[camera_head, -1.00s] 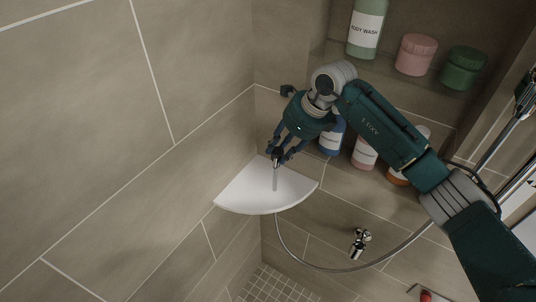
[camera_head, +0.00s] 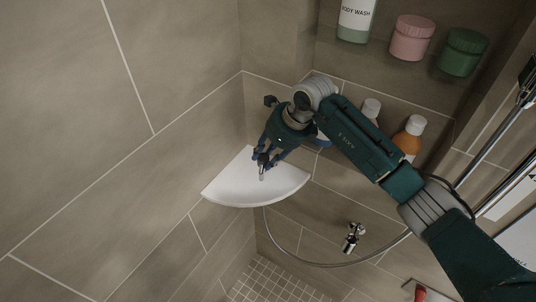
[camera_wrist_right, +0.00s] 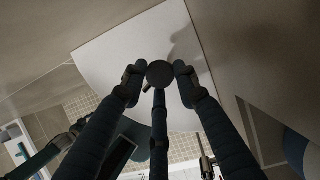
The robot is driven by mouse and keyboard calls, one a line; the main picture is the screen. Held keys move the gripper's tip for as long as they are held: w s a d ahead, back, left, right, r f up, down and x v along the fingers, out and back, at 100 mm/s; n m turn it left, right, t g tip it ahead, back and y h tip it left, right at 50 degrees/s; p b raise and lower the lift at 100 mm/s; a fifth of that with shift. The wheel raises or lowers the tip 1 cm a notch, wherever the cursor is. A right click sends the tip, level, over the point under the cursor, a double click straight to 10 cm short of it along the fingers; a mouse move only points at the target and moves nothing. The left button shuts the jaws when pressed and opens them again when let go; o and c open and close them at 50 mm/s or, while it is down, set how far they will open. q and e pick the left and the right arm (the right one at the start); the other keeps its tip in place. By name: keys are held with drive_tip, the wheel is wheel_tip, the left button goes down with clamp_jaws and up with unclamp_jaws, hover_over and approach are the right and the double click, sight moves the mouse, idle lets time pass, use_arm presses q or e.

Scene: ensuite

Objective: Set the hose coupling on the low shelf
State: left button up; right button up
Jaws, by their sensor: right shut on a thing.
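The low shelf (camera_head: 230,190) is a white quarter-round corner shelf; it also fills the upper middle of the right wrist view (camera_wrist_right: 105,55). My right gripper (camera_head: 263,162) is over the shelf, pointing down, and shut on the hose coupling (camera_head: 262,174). The coupling is a small piece with a metallic lower end in the head view. In the right wrist view its dark round top (camera_wrist_right: 160,73) sits between the two fingertips. I cannot tell whether its lower end touches the shelf. My left gripper is not in view.
A grey hose (camera_head: 320,265) loops below the shelf towards the right. A chrome valve (camera_head: 352,238) is on the wall. A niche at the right holds an orange bottle (camera_head: 409,137), a pink jar (camera_head: 412,38) and a green jar (camera_head: 461,52). Tiled walls close in the shelf's corner.

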drive_tip(key=shift+s+a+f, duration=0.1)
drive_tip(key=shift+s+a, duration=0.05)
drive_tip(key=o, duration=0.8)
drive_tip(key=shift+c, duration=0.2)
drive_tip(key=o, duration=0.4)
drive_tip(key=shift+o, duration=0.2)
drive_tip(key=shift+f, duration=0.1)
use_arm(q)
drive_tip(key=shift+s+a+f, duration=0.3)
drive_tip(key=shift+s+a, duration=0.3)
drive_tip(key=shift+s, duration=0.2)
